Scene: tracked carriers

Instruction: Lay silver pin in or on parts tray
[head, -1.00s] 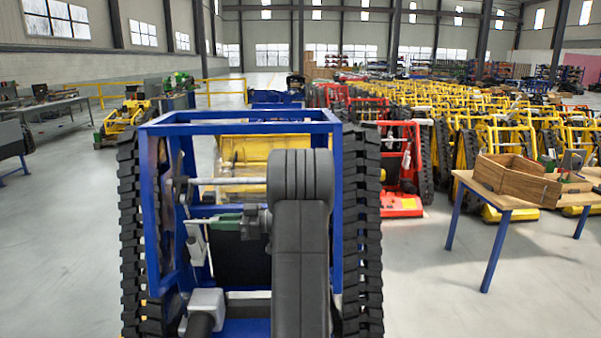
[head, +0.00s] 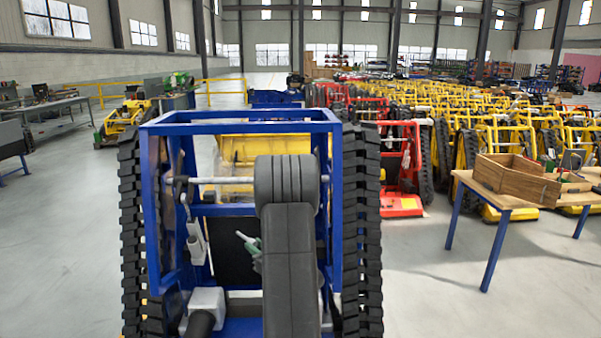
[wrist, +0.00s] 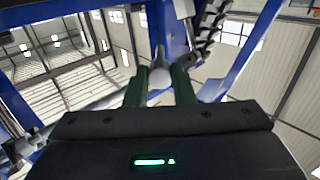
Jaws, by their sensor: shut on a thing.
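My gripper (head: 246,240) is inside the blue frame of the tracked carrier (head: 240,128), left of my dark arm link. In the wrist view its two green fingers (wrist: 160,82) are shut on a round silver end, which looks like the silver pin (wrist: 160,75). Most of the pin's length is hidden; in the head view a small pale tip (head: 241,236) shows at the fingers. An open wooden box (head: 518,180), perhaps the parts tray, stands on the table at the right, far from my gripper.
The blue frame's bars surround my gripper, with a silver crossbar (head: 222,181) above it and a pale lever (head: 197,243) to its left. Black tracks (head: 362,230) flank the frame. The table (head: 478,188) has blue legs. Open floor (head: 425,280) lies between carrier and table.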

